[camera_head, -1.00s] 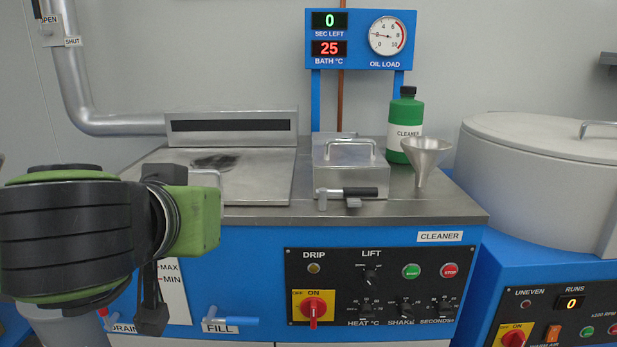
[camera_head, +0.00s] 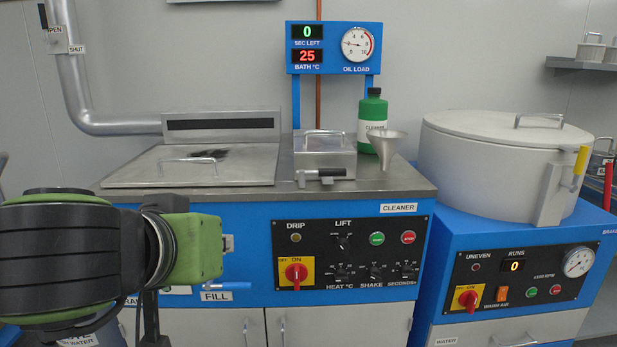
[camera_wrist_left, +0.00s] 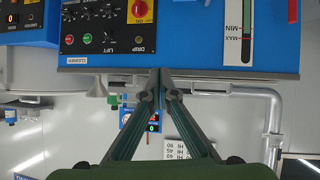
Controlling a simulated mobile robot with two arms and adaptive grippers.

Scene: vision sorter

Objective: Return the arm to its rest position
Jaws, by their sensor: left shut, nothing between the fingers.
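My left arm comes in from the left in the head view, in front of the blue cleaner machine (camera_head: 340,207). My left gripper (camera_head: 152,325) hangs low at its end, beside the green wrist housing (camera_head: 196,248), and its tips are hard to see there. In the left wrist view the two fingers of my left gripper (camera_wrist_left: 160,75) meet at their tips with nothing between them. That view shows the machine's panel (camera_wrist_left: 105,27) upside down beyond the fingers. My right arm and gripper are not in view.
A flat lid (camera_head: 140,174), a small lidded box (camera_head: 325,163), a funnel (camera_head: 384,145) and a green bottle (camera_head: 373,108) are on the machine's top. A round grey drum (camera_head: 490,160) stands at right.

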